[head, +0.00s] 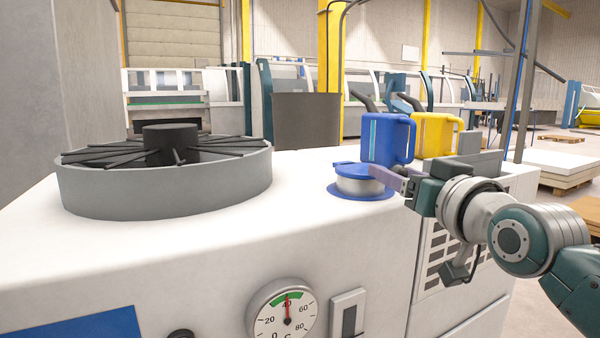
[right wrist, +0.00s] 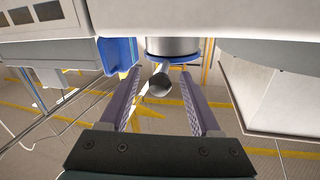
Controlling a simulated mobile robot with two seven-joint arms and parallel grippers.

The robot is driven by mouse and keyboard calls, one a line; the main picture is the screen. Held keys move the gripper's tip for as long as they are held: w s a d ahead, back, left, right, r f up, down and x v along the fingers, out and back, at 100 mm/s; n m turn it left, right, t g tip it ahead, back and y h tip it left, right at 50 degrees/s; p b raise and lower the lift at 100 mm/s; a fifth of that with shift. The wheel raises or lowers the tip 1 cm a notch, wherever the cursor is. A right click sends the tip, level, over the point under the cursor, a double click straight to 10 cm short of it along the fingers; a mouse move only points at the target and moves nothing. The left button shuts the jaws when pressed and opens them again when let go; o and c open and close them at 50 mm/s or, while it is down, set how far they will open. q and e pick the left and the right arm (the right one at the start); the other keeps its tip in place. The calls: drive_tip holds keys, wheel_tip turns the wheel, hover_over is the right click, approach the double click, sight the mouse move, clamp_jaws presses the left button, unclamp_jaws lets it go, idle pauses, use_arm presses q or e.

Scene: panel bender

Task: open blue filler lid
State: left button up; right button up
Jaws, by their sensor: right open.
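The blue filler lid (head: 347,168) lies flat over a short grey metal filler neck (head: 360,187) with a blue base ring, on the white machine top. It looks closed. My right gripper (head: 382,176) comes in from the right, its purple fingers at the lid's right edge. In the right wrist view, which looks upside down, the right gripper's fingers (right wrist: 162,98) stand apart with nothing held. The blue lid (right wrist: 175,60) and neck (right wrist: 172,46) show ahead, beyond the fingertips. Whether a finger touches the lid I cannot tell. My left gripper is not in view.
A blue jug (head: 387,139) stands close behind the lid, with a yellow jug (head: 433,134) beside it. A grey round fan housing (head: 165,195) sits at left on the machine top (head: 250,225). A temperature gauge (head: 283,312) is on the front. The top between fan and filler is clear.

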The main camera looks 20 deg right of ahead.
drive_tip(key=shift+c, duration=0.2)
clamp_jaws()
idle(0.4)
idle(0.9)
